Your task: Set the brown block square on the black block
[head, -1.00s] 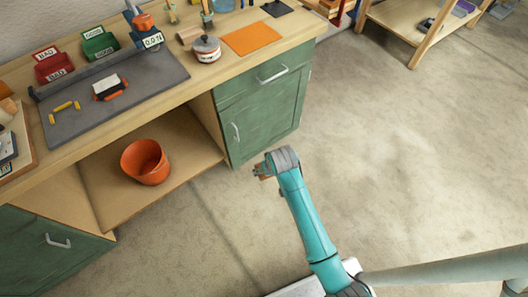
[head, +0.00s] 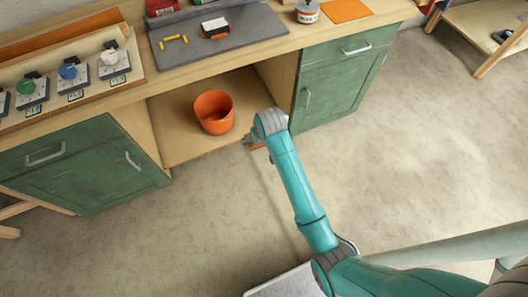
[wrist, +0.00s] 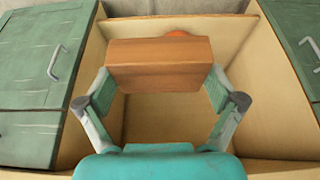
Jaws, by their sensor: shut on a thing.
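The brown block (wrist: 160,63) is a wood-toned box held between the two fingers of my gripper (wrist: 160,92) in the wrist view. My gripper is shut on it, with one finger at each end. In the head view my gripper (head: 251,140) hangs in front of the bench's open bay, below the bench top, and only a little of the brown block (head: 257,146) shows. I cannot make out a plain black block. A small dark piece with a white top and orange ends (head: 214,29) lies on the grey mat (head: 250,33).
An orange bucket (head: 213,112) stands on the low shelf (head: 183,139) behind my gripper. Green cabinets flank the bay (head: 345,80). Yellow pieces (head: 173,41) lie on the mat. A panel with knobs (head: 70,73) is at left. The floor in front is clear.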

